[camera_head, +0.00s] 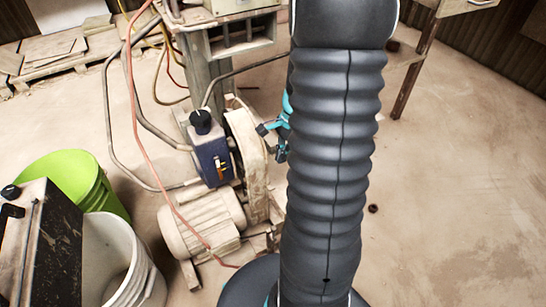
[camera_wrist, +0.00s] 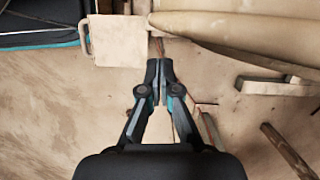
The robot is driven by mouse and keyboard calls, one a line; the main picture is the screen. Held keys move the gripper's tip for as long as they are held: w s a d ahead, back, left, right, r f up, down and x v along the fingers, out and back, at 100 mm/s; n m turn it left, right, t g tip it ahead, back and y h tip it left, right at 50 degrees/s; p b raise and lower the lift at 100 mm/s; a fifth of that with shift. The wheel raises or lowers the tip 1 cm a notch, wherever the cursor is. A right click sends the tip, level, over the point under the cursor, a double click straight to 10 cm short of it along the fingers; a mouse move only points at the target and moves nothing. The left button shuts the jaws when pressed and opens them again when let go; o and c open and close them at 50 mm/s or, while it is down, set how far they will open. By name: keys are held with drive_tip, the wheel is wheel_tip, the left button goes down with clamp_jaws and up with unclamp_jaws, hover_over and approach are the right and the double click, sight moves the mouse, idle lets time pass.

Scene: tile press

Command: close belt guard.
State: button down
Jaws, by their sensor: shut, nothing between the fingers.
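The beige belt guard (camera_head: 246,150) is a dusty, rounded cover standing beside the motor in the head view, partly hidden by my arm. In the wrist view, a long rounded beige casing (camera_wrist: 240,32) runs across the upper right. A flat beige plate (camera_wrist: 118,42) with a small handle-like bar at its left edge lies left of it; I cannot tell how far it stands open. My gripper (camera_wrist: 160,68) is shut and empty, its tips just below the plate's right edge; I cannot tell if they touch. In the head view my arm hides most of the gripper.
The ribbed motor (camera_head: 202,222) and a blue box (camera_head: 212,160) stand left of the guard, with hoses and cables around them. A green bucket (camera_head: 75,175) and a white bucket (camera_head: 125,265) are at the lower left. The floor on the right is mostly clear.

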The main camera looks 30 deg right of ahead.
drive_tip(key=p+v, duration=0.1)
drive_tip(key=v, duration=0.9)
drive_tip(key=shift+s+d, duration=0.15)
drive_tip(key=shift+d, duration=0.1)
drive_tip(key=s+a+r+n+t+h, duration=0.1)
drive_tip(key=s+a+r+n+t, duration=0.1)
drive_tip(key=s+a+r+n, duration=0.2)
drive_tip(key=s+a+r+n+t+h, duration=0.1)
drive_tip(key=s+a+r+n, duration=0.3)
drive_tip(key=a+n, duration=0.4)
drive_tip(key=s+a+r+n+t, duration=0.2)
drive_tip(key=s+a+r+n, duration=0.2)
drive_tip(key=a, duration=0.5)
drive_tip(key=shift+s+a+r+n+t+h, duration=0.15)
drive_tip(key=shift+a+r+n+t+h, duration=0.2)
drive_tip(key=shift+n, duration=0.55)
drive_tip(key=shift+a+r, duration=0.1)
